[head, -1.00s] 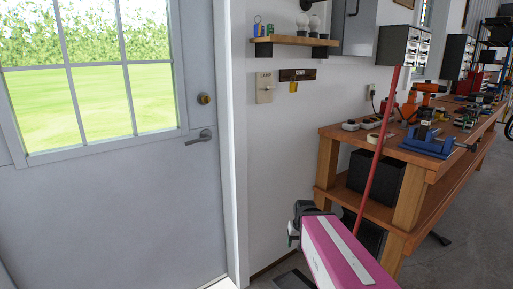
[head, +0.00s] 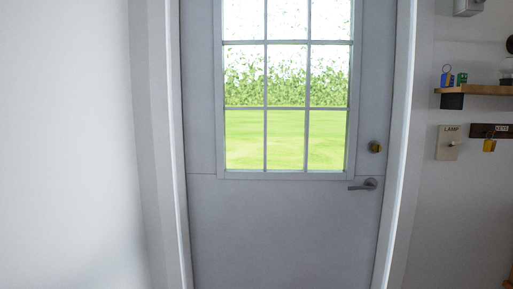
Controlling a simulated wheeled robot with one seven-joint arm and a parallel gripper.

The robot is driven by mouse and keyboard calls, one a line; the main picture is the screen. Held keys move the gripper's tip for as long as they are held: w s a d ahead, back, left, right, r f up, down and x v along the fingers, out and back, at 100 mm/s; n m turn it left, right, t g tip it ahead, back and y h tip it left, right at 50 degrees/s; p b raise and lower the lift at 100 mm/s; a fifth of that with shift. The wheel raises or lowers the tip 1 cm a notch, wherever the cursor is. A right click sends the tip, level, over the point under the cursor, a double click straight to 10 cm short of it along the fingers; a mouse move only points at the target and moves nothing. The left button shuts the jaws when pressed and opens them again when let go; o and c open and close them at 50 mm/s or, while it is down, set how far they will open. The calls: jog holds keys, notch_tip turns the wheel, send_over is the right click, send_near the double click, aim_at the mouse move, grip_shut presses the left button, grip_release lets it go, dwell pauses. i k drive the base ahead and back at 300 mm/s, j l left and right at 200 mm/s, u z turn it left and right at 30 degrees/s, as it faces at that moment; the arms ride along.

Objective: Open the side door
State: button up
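The grey side door (head: 270,235) stands in the middle of the head view and looks shut in its white frame. Its upper half is a window (head: 286,90) of several panes, with grass and a hedge outside. A silver lever handle (head: 364,185) sits near the door's right edge and points left. A brass deadbolt (head: 375,147) is just above the handle. My gripper is not in view.
A white wall (head: 70,150) fills the left side. On the right wall are a lamp switch (head: 449,143), a key holder (head: 492,131) and a small wooden shelf (head: 480,89) with small items. Nothing visible stands in front of the door.

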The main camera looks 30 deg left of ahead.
aim_at(265, 228)
jog(key=u, duration=1.45)
jog(key=k+l, duration=0.1)
jog(key=l, duration=0.25)
